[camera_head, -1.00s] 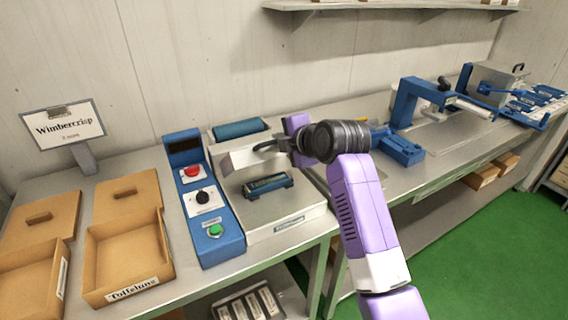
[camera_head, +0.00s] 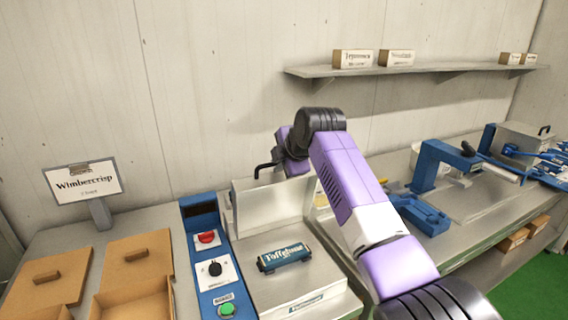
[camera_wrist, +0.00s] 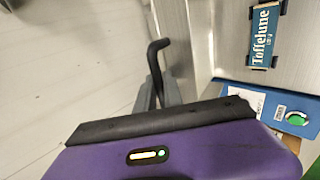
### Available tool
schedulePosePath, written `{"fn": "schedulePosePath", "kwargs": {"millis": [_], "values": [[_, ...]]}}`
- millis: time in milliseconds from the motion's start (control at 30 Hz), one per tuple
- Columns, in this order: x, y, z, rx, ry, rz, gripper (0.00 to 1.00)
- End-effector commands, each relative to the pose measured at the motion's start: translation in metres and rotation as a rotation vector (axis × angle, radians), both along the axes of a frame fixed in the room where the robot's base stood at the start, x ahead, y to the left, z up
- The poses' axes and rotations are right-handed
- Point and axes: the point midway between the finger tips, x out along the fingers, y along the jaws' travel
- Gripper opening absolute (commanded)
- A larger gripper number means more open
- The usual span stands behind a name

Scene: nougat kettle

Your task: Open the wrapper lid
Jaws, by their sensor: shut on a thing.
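The wrapper lid (camera_head: 272,208) is a pale metal panel standing raised, near upright, at the back of the wrapper bed (camera_head: 325,272) in the head view. Its black bent handle (camera_head: 263,167) is at the top left of the lid and also shows in the wrist view (camera_wrist: 156,58). My gripper (camera_wrist: 158,88) is shut on the handle; its grey fingers are at the handle's lower part in the wrist view. In the head view my gripper is mostly hidden behind my purple wrist. A blue "Toffelune" bar (camera_head: 284,257) lies on the open bed, apart from my gripper.
A blue control panel (camera_head: 212,262) with red button, black knob and green button stands left of the bed. Cardboard boxes (camera_head: 135,285) and a "Wimbercrisp" sign (camera_head: 83,182) are further left. A wall shelf (camera_head: 420,71) is above right. A blue machine (camera_head: 428,165) stands right.

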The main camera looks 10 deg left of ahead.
Motion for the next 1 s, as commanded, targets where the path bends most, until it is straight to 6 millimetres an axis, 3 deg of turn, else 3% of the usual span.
{"fn": "schedulePosePath", "kwargs": {"millis": [767,800,867,1000], "values": [[-0.0007,0.0083,0.0011,-0.03,0.05,0.0,0.0],[-0.0007,0.0083,0.001,-0.031,0.051,0.0,0.19],[-0.0006,0.0083,0.001,-0.031,0.05,0.001,0.31],[-0.0009,0.008,-0.0003,-0.032,0.052,0.001,0.33]]}}
